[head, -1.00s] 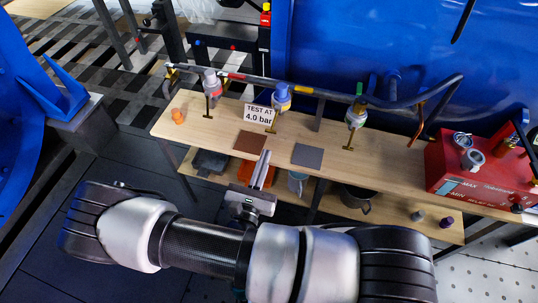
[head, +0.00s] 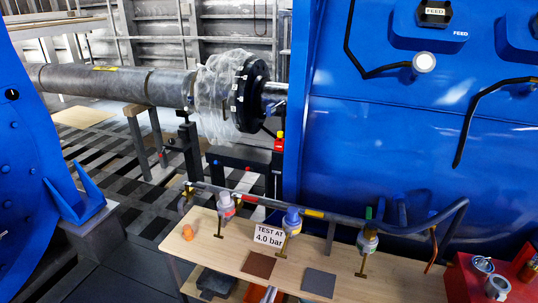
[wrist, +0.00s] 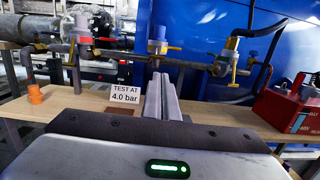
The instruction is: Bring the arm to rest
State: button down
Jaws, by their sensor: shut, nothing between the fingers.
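My gripper (head: 270,294) shows only by its fingertips at the bottom edge of the head view, in front of the workbench; the rest of my arm is out of that view. In the wrist view the two fingers of my gripper (wrist: 161,88) lie together, shut and empty, pointing toward the bench. They cover part of the bench top below the blue-topped valve (wrist: 157,46). A green light glows on the gripper body.
The wooden bench (head: 225,254) carries a TEST AT 4.0 bar sign (head: 269,236), valves on a pipe (head: 330,217), a brown pad (head: 258,265), a grey pad (head: 318,283) and an orange cap (head: 188,232). A red box (head: 462,284) stands right. A blue housing (head: 400,130) rises behind.

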jog(key=s+d+r+m+g+h, duration=0.2)
jog(key=s+d+r+m+g, duration=0.1)
jog(key=d+r+m+g, duration=0.55)
jog(key=s+d+r+m+g+h, duration=0.25)
jog(key=d+r+m+g, duration=0.35)
jog(key=r+m+g, duration=0.45)
jog(key=s+r+m+t+y+p, duration=0.1)
jog(key=s+r+m+t+y, duration=0.1)
jog(key=r+m+y, duration=0.3)
jog(key=s+r+m+t+y, duration=0.3)
jog(key=r+m+y, duration=0.3)
jog(key=r, duration=0.4)
jog(key=shift+s+a+r+m+t+p, duration=0.2)
jog(key=shift+s+m+t+p, duration=0.15)
jog(key=shift+m+t, duration=0.5)
